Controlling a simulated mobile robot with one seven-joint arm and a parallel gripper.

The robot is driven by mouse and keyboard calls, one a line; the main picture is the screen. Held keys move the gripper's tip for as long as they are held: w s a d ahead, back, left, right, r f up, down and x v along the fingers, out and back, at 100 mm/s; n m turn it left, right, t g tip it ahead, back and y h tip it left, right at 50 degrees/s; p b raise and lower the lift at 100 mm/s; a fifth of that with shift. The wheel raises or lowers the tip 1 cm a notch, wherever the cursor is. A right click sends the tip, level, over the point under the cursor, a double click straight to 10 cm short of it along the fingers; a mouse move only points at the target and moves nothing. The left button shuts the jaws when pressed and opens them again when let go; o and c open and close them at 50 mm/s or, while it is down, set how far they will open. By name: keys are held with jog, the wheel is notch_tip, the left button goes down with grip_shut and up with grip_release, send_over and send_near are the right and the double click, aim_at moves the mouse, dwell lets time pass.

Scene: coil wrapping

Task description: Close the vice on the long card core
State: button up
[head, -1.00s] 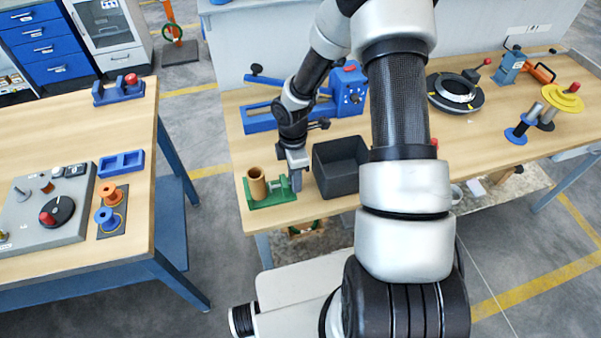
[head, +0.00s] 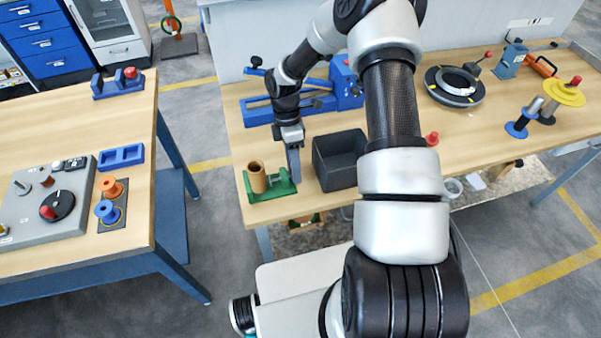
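The long card core (head: 257,177) is a brown hollow tube standing upright in the green vice (head: 271,193) near the front left of the middle bench. The vice's screw end is on the right side of the core, partly hidden by my gripper. My gripper (head: 295,176) points down at the right end of the vice, beside its screw. From this view I cannot tell whether its fingers are open or shut, or whether they touch the vice. I also cannot tell whether the jaw presses on the core.
A dark open bin (head: 340,160) stands close to the right of my gripper. A blue machine (head: 345,82) is behind it. A round black turntable (head: 454,87) and spool stands are further right. The left table (head: 130,75) holds a control panel (head: 45,208) and two small spools.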

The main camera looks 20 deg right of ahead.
jog(key=shift+s, duration=0.2)
jog(key=shift+s+t, duration=0.2)
jog(key=shift+t, duration=0.3)
jog(key=shift+s+f+t+b, duration=0.15)
jog(key=shift+s+t+b, duration=0.05)
jog(key=shift+t+b, duration=0.85)
jog(key=shift+r+t, duration=0.25)
jog(key=shift+b, duration=0.3)
